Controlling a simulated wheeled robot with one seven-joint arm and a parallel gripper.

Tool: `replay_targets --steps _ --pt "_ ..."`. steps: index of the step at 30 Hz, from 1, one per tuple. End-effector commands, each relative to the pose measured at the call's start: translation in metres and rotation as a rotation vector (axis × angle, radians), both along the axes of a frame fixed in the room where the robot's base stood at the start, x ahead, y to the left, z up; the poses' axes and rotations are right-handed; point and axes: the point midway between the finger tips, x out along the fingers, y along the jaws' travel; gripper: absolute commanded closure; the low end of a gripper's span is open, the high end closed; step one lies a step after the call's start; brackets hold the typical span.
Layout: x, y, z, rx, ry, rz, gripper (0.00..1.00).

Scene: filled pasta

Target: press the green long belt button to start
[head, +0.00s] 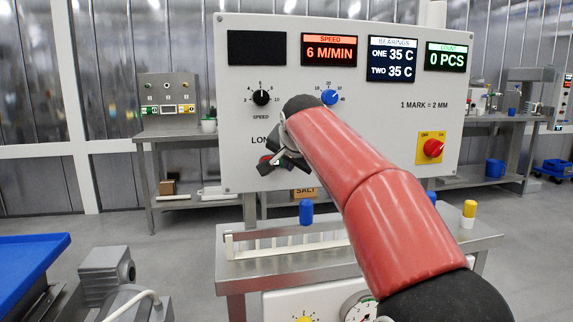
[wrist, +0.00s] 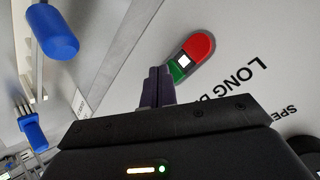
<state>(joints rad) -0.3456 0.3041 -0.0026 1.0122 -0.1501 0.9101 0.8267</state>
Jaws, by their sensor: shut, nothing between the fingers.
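The long belt button unit sits on the white control panel (head: 400,130) beside the "LONG B" lettering. In the wrist view it has a red half (wrist: 201,46), a small white square in the middle and a green button (wrist: 177,70) at the near end. My gripper (head: 267,165) is at the panel's lower left in the head view and hides most of the unit. In the wrist view its dark fingers (wrist: 158,72) are shut and empty. Their tips are right beside the green button and partly cover it. I cannot tell whether they touch it.
The panel also carries a black speed knob (head: 261,97), a blue knob (head: 329,97) and a red knob on a yellow plate (head: 432,148). The speed display (head: 329,50) reads 6 M/MIN. A blue-capped post (head: 306,212) stands below, by a white slotted rail (head: 285,241).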

Motion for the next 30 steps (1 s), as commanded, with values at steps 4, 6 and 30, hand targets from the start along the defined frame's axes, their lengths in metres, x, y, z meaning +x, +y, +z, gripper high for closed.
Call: replay_targets --steps 4,6,30 --pt "-0.008 -0.002 -0.002 0.0 0.001 0.0 1.0" --pt "-0.01 -0.003 -0.002 0.0 0.001 0.0 1.0" --pt "-0.054 -0.015 -0.002 0.0 -0.001 0.0 1.0"
